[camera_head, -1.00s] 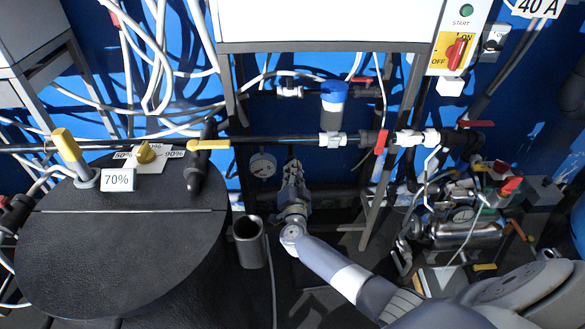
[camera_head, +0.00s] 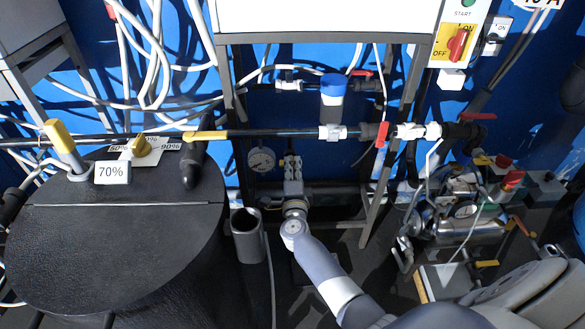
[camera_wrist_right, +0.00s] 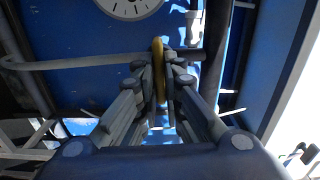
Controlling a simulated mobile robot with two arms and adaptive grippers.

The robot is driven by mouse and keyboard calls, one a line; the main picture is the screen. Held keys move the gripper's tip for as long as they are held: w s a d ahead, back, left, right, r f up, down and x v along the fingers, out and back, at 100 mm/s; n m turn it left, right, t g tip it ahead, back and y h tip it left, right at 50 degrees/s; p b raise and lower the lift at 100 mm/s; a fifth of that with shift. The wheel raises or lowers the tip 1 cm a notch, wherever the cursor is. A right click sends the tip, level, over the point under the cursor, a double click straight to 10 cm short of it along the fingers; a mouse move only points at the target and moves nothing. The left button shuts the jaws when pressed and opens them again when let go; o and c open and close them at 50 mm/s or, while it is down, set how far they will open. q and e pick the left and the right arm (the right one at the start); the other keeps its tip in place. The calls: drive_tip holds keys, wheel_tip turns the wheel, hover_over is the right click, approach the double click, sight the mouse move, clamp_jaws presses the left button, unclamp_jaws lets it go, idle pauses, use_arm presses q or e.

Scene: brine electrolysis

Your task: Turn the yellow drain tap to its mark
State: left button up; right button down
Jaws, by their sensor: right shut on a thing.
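In the wrist view, a thin yellow tap handle (camera_wrist_right: 158,60) stands upright between the fingers of my right gripper (camera_wrist_right: 162,82). The fingers are shut on it from both sides. A grey horizontal pipe (camera_wrist_right: 95,60) runs behind it. In the head view, my right gripper (camera_head: 291,162) points up toward the back wall, under the black pipe and right of the round gauge (camera_head: 261,159). Its fingertips hide the yellow handle there. I cannot make out a mark for this handle. My left gripper is out of view.
A grey open cylinder (camera_head: 246,238) stands left of my right forearm. A metal frame leg (camera_head: 386,190) and a pump assembly (camera_head: 455,217) stand to the right.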

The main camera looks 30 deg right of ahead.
drive_tip(key=shift+f+m, duration=0.15)
drive_tip(key=shift+m, duration=0.15)
drive_tip(key=c, duration=1.7)
unclamp_jaws()
drive_tip(key=shift+s, duration=0.1)
drive_tip(key=v, duration=0.7)
drive_tip(key=shift+s+a, duration=0.1)
drive_tip(key=shift+s, duration=0.1)
